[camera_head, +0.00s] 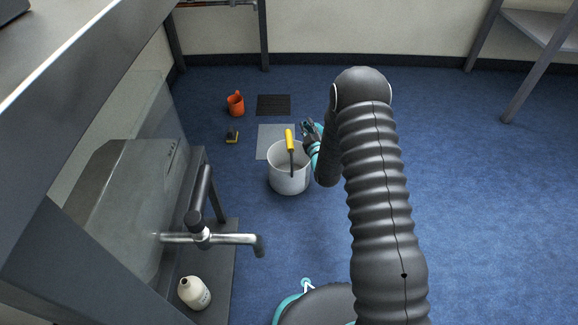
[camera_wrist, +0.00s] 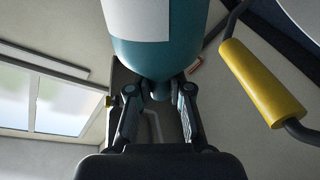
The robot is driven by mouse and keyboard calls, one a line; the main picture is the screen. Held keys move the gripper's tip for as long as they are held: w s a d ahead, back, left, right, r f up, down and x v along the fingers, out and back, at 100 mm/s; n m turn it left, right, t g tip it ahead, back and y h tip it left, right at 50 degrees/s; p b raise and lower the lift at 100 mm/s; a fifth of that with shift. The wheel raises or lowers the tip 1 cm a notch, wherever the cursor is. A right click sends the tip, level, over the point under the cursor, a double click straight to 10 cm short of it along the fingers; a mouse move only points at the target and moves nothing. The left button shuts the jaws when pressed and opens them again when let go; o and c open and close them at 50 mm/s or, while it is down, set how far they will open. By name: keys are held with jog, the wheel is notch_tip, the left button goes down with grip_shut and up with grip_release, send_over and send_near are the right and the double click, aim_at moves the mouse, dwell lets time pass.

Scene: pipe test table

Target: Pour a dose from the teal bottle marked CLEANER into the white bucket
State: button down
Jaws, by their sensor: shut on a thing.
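The teal bottle (camera_wrist: 155,58) fills the top middle of the wrist view, with a blank-looking part of its white label (camera_wrist: 136,18) showing. My gripper (camera_wrist: 160,92) is shut on the bottle's narrow end. The word CLEANER is not visible, and the rest of the bottle is cut off. In the head view my gripper (camera_head: 311,128) is small and partly behind my arm, just right of the white bucket's rim. The white bucket (camera_head: 289,182) stands upright on the blue floor. Its yellow handle grip (camera_head: 290,141) also shows at the right of the wrist view (camera_wrist: 262,84).
A grey mat (camera_head: 268,148) lies by the bucket and a black mat (camera_head: 273,104) lies beyond. A tap (camera_head: 225,239) and white bottle (camera_head: 194,293) are near left. Floor at right is clear.

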dwell(0.4)
jog(key=shift+f+n, duration=0.3)
jog(key=shift+n, duration=0.3)
jog(key=shift+f+n, duration=0.35)
jog(key=shift+n, duration=0.25)
jog(key=shift+f+n, duration=0.5)
jog(key=shift+n, duration=0.1)
jog(key=shift+f+n, duration=0.5)
jog(key=shift+n, duration=0.1)
